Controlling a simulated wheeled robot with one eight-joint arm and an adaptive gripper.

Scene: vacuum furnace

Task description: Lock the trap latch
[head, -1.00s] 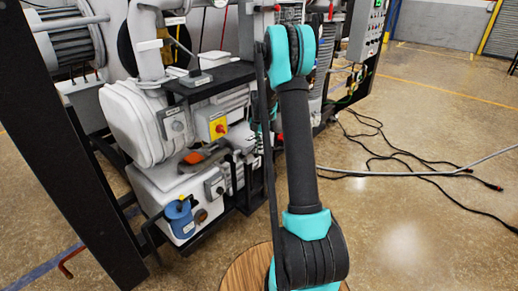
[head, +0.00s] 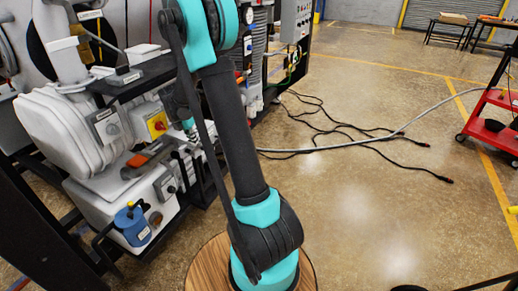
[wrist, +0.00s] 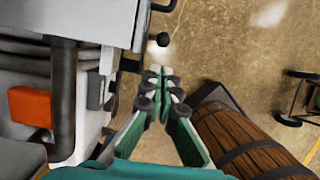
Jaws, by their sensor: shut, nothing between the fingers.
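I cannot tell for sure which part is the trap latch. In the head view, a white pump unit (head: 62,128) in the black frame has an orange handle (head: 140,158) and a blue canister (head: 131,226) with a yellow top below it. In the wrist view, an orange block (wrist: 30,106) is at the left, and a black ball-ended lever (wrist: 162,39) is just beyond my fingertips. My gripper (wrist: 160,84) is shut and empty, apart from the lever in that picture. In the head view it is partly hidden by my arm, beside the pump unit's right side.
A yellow switch box with a red knob (head: 157,124) sits on the unit. A black shelf (head: 130,78) is above it. Dark cables (head: 340,128) lie on the floor to the right. A red cart (head: 493,125) stands at the far right.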

